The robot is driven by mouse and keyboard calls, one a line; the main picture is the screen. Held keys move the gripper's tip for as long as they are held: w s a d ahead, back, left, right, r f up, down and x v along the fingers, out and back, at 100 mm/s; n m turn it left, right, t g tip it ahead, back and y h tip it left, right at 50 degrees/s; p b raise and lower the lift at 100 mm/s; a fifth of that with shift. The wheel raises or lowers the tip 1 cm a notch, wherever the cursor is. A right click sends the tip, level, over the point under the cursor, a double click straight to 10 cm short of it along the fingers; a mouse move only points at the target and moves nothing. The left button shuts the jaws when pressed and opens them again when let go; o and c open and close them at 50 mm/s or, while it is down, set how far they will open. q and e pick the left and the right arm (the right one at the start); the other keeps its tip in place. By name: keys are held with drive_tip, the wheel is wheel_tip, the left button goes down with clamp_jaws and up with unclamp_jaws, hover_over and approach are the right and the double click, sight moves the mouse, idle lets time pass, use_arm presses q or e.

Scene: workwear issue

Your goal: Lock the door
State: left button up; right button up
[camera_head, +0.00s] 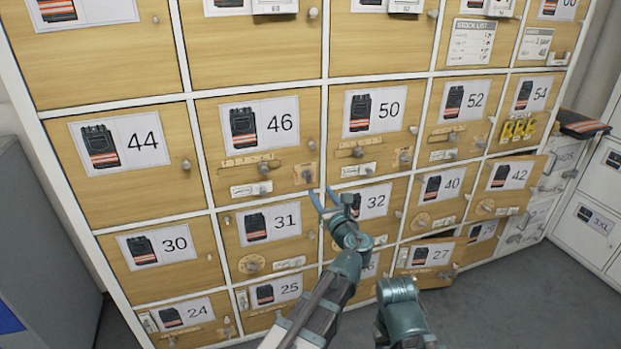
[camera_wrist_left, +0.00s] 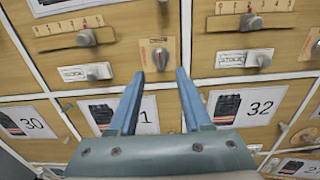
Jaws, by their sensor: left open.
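My left gripper (camera_head: 325,198) is open and empty in front of the cabinet, just below and right of a rotary lock knob (camera_head: 306,173) on door 46 (camera_head: 250,133). In the left wrist view the open fingers (camera_wrist_left: 159,73) point up at that knob (camera_wrist_left: 158,55), which sits on a small tan plate slightly beyond the tips. Contact is not visible. Door 46 looks shut. It also carries a slider on a marked scale (camera_wrist_left: 88,38) and a "STOCK" tag with a small knob (camera_wrist_left: 85,72).
Door 50 (camera_head: 377,122) beside it has similar fittings. Doors 31 (camera_head: 272,222) and 32 (camera_head: 375,203) lie below. Door 27 (camera_head: 430,255) looks ajar at the lower right. A dark folded garment (camera_head: 583,124) lies at the right. Grey floor is clear at lower right.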

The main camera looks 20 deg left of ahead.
sight(310, 176)
use_arm(q)
drive_tip(key=x, duration=1)
drive_tip(key=shift+s, duration=0.1)
clamp_jaws()
